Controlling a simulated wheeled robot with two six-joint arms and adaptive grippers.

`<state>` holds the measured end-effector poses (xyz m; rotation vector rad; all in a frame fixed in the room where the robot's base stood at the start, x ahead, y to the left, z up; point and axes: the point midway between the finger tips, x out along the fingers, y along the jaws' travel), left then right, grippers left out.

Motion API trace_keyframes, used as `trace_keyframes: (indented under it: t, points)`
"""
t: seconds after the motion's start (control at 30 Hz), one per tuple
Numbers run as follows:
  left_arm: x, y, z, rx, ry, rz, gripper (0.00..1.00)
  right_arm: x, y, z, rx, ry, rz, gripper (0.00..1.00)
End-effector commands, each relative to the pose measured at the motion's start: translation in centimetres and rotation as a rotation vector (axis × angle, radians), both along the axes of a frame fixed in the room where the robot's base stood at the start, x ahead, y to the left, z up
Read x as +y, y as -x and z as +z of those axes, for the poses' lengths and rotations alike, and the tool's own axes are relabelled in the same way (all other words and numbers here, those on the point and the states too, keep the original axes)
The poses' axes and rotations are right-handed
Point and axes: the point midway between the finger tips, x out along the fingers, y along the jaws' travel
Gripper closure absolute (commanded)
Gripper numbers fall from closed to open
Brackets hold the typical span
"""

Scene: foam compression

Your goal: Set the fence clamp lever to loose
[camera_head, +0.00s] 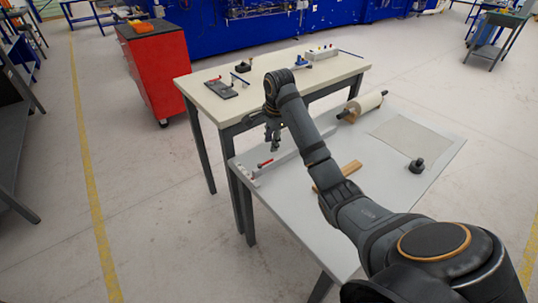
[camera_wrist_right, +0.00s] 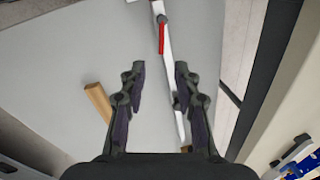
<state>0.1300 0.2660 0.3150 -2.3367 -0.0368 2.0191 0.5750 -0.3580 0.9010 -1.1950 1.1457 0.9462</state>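The fence clamp lever (camera_head: 265,163) is a small red handle at the near left end of the pale fence bar (camera_head: 290,153) on the lower grey table. In the right wrist view the red lever (camera_wrist_right: 162,38) lies nearly along the fence (camera_wrist_right: 178,95), ahead of the fingertips. My right gripper (camera_head: 273,142) hangs above the fence, pointing down. My left gripper is not in view.
A wooden block (camera_head: 337,176) lies on the grey table (camera_head: 300,215), partly behind my right arm. A roll (camera_head: 365,103), a flat sheet (camera_head: 402,134) and a black knobbed weight (camera_head: 416,166) are farther right. A higher cream table (camera_head: 300,82) with small tools adjoins behind.

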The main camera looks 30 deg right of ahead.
Motion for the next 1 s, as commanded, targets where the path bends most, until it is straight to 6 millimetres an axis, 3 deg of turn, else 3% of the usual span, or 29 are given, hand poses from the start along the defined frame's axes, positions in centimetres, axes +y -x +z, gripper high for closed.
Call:
trace_keyframes:
  t: [0.03,0.13,0.2,0.27,0.4,0.5,0.87,1.0]
  points:
    - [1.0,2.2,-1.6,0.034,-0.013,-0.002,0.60,0.0,-0.1,-1.4,0.001,0.000,0.000,0.68]
    - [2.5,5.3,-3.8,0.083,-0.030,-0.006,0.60,-0.1,-0.4,-3.3,0.000,-0.001,0.000,0.68]
    - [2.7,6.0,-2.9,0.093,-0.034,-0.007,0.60,-0.1,-0.7,-4.2,0.006,-0.002,0.000,0.68]
    - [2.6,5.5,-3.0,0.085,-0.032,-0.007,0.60,-0.1,-0.9,-5.5,0.004,0.000,0.001,0.68]
    - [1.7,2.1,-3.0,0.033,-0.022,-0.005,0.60,-0.2,-1.5,-8.0,0.002,-0.001,0.002,0.68]
    - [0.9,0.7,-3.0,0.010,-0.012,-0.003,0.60,-0.3,-1.8,-9.1,0.001,0.000,0.002,0.68]
    - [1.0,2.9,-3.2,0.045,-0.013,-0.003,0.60,-0.3,-1.9,-9.9,-0.001,0.002,0.003,0.68]
    - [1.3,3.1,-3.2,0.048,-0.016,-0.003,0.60,-0.3,-1.9,-9.9,-0.001,0.002,0.003,0.86]
